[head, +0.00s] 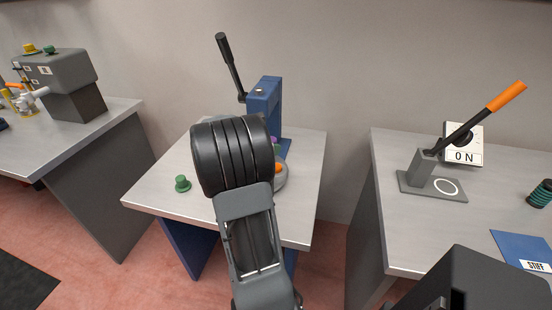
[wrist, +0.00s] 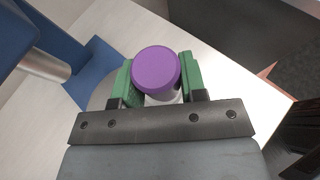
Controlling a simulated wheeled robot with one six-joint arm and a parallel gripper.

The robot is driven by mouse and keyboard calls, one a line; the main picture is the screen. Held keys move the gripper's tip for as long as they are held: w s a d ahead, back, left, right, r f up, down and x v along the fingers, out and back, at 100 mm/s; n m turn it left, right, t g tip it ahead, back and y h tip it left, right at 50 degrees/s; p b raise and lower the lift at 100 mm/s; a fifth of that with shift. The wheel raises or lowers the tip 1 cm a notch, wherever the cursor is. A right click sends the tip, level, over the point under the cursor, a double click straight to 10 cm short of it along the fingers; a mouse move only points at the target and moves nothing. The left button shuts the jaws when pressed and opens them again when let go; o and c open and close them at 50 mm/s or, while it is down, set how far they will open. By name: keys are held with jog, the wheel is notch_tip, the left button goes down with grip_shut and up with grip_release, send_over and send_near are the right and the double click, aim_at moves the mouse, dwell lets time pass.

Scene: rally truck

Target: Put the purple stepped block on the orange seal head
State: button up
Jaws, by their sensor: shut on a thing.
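The purple stepped block (wrist: 157,68) sits between the green fingers of my gripper (wrist: 160,82), which is shut on it. In the head view only a small purple patch (head: 274,140) shows beside my arm. A small orange patch (head: 278,168) shows just below it, next to a grey rounded part; it may be the orange seal head, mostly hidden behind my arm. No orange shows in the wrist view. I cannot tell whether the block touches anything below it.
A blue press (head: 264,100) with a black lever stands at the back of the middle table (head: 150,190). A green knobbed piece (head: 182,183) lies at that table's left. A lever stand (head: 424,172) with an orange handle is on the right table. A grey machine (head: 65,75) stands left.

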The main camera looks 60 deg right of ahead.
jog(key=d+f, duration=0.1)
jog(key=f, duration=0.1)
jog(key=d+f, duration=0.1)
jog(key=d, duration=0.1)
jog(key=shift+w+f, duration=0.1)
jog(key=shift+f, duration=0.3)
jog(key=shift+d+f, duration=0.15)
jog(key=shift+f, duration=0.75)
jog(key=shift+d+f, duration=0.1)
jog(key=shift+f, duration=0.75)
jog(key=shift+f, duration=0.15)
jog(key=o, duration=1)
